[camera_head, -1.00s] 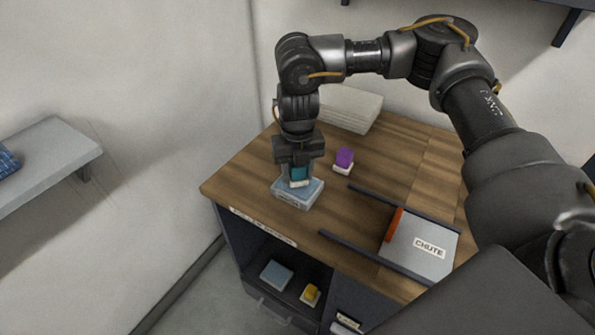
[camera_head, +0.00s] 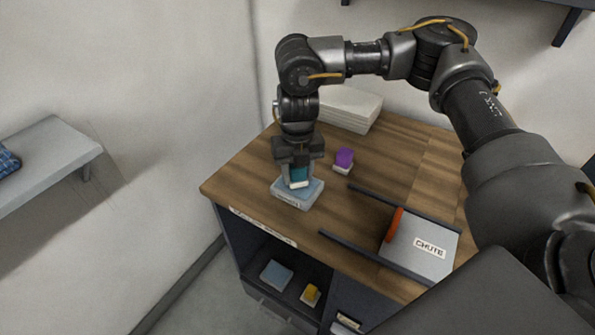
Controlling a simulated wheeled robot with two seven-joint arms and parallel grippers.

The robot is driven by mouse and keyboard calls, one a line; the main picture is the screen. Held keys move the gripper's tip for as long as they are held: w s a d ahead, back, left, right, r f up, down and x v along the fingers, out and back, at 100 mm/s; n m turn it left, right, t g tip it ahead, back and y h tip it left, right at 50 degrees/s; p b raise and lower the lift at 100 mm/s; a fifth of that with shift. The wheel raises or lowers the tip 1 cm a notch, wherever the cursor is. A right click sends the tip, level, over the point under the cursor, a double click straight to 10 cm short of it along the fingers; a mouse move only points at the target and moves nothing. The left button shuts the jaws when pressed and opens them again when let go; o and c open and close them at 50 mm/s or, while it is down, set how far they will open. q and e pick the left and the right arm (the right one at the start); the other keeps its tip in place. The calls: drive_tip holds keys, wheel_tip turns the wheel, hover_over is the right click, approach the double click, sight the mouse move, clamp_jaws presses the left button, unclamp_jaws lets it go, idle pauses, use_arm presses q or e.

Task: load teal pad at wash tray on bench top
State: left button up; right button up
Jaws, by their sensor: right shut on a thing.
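The teal pad (camera_head: 298,174) with a pale base is between the fingers of my right gripper (camera_head: 298,178). The gripper points straight down and is shut on the pad. The pad is over the light blue wash tray (camera_head: 296,201), which lies on the wooden bench top (camera_head: 400,150) near its left front corner. The pad's lower edge looks very near or touching the tray; I cannot tell which. The gripper hides part of the pad and the back of the tray. My left gripper is out of view.
A purple pad (camera_head: 344,157) stands right of the tray. A white stack (camera_head: 350,108) lies at the back. A grey chute (camera_head: 412,250) with rails is at front right. A blue tray (camera_head: 276,275) and a yellow pad (camera_head: 311,293) sit on the shelf below.

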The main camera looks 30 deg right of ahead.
drive_tip(key=shift+f, duration=0.35)
idle(1.0)
idle(0.8)
